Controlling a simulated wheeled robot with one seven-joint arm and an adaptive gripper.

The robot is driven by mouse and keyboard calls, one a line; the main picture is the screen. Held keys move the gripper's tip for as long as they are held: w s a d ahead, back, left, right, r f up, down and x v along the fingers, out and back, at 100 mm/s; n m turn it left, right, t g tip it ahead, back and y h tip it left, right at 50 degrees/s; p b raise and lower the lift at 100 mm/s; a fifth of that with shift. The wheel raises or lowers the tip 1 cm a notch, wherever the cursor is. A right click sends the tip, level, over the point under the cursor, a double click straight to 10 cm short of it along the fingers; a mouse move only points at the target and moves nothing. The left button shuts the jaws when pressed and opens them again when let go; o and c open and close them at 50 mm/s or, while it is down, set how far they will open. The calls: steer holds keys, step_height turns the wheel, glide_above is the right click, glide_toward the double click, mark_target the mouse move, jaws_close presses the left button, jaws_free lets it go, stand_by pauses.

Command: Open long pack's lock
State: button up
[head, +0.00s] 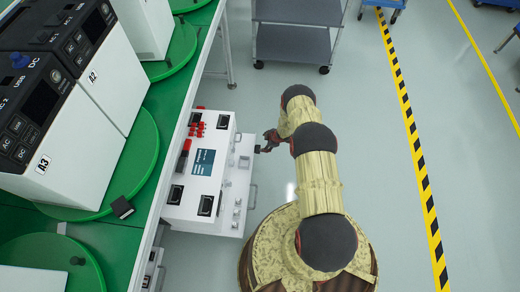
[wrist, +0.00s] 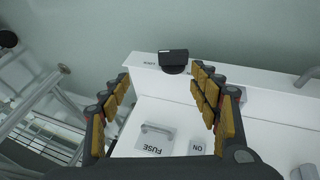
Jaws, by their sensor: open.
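The white long pack (head: 177,213) stands beside the green bench in the head view, with a panel along its right side. A black knob (wrist: 173,60), which looks like the lock, sits at the panel's far edge in the wrist view; small lettering beside it is too small to read surely. It also shows in the head view (head: 257,149). My gripper (head: 268,143) is beside the knob. In the wrist view my gripper (wrist: 160,80) is open and empty, its yellow-padded fingers spread to either side of the knob and apart from it.
A FUSE cover with a handle (wrist: 156,134) and an ON switch (wrist: 196,147) lie on the panel nearer me. White units labelled A2 and A3 (head: 60,150) stand on green turntables at left. A grey cart (head: 292,42) stands behind.

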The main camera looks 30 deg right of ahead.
mark_target(258, 149)
steer(key=shift+w+a+f+b, duration=0.35)
steer(key=shift+f+b, duration=0.3)
steer(key=shift+f, duration=0.9)
steer(key=shift+w+a+f+b, duration=0.35)
steer(key=shift+f+b, duration=0.35)
steer(key=shift+f, duration=0.8)
steer(key=shift+w+a+f+b, duration=0.3)
steer(key=shift+f+b, duration=0.35)
steer(key=shift+f, duration=0.9)
steer(key=shift+a, duration=0.1)
steer(key=shift+c, duration=0.5)
steer(key=shift+s, duration=0.1)
steer(key=c, duration=1.1)
